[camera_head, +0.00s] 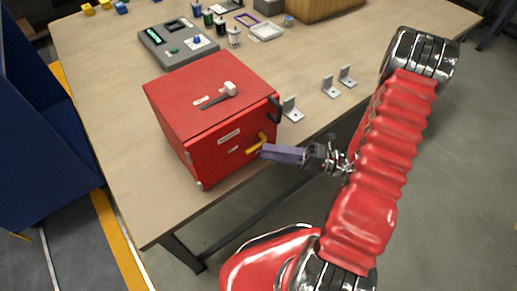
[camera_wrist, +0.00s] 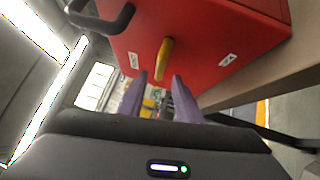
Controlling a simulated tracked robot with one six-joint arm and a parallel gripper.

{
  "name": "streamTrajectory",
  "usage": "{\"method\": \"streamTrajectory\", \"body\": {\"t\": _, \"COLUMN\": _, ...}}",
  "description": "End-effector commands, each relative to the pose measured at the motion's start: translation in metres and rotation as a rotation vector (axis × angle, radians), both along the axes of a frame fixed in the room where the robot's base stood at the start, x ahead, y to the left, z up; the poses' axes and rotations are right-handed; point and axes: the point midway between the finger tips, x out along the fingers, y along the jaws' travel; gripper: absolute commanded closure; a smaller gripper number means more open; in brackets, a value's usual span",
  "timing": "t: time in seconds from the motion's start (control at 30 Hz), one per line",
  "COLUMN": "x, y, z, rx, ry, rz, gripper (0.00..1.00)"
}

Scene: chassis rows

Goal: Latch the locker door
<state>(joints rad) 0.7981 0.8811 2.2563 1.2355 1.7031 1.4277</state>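The red locker (camera_head: 205,105) stands near the table's front edge, its door (camera_head: 232,150) looking flush with the body. A yellow latch lever (camera_head: 256,145) is on the door face, partly close to my fingertips. In the wrist view the latch lever (camera_wrist: 164,58) points toward the gap between my purple fingers. A black door handle (camera_head: 274,109) is at the door's right side; it also shows in the wrist view (camera_wrist: 104,22). My gripper (camera_head: 263,151) is open, its fingers (camera_wrist: 156,82) apart around the lever's end. Contact cannot be told.
A small hammer-like tool (camera_head: 222,93) lies on the locker top. Metal brackets (camera_head: 292,109) stand on the table right of the locker. A grey control panel (camera_head: 178,45) and small jars lie behind. A blue bin (camera_head: 40,130) is left of the table.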

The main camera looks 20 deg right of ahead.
Motion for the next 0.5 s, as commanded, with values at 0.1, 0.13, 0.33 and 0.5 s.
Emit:
{"method": "streamTrajectory", "body": {"t": 0.1, "x": 0.006, "y": 0.014, "z": 0.002, "rx": 0.0, "ry": 0.001, "rz": 0.003, "gripper": 0.69}}
{"method": "streamTrajectory", "body": {"t": 0.13, "x": 0.008, "y": 0.017, "z": 0.002, "rx": 0.0, "ry": 0.0, "rz": 0.002, "gripper": 0.69}}
{"method": "streamTrajectory", "body": {"t": 0.33, "x": 0.016, "y": 0.032, "z": 0.005, "rx": 0.0, "ry": 0.0, "rz": 0.002, "gripper": 0.69}}
{"method": "streamTrajectory", "body": {"t": 0.5, "x": 0.018, "y": 0.037, "z": 0.005, "rx": -0.001, "ry": 0.0, "rz": 0.0, "gripper": 0.69}}
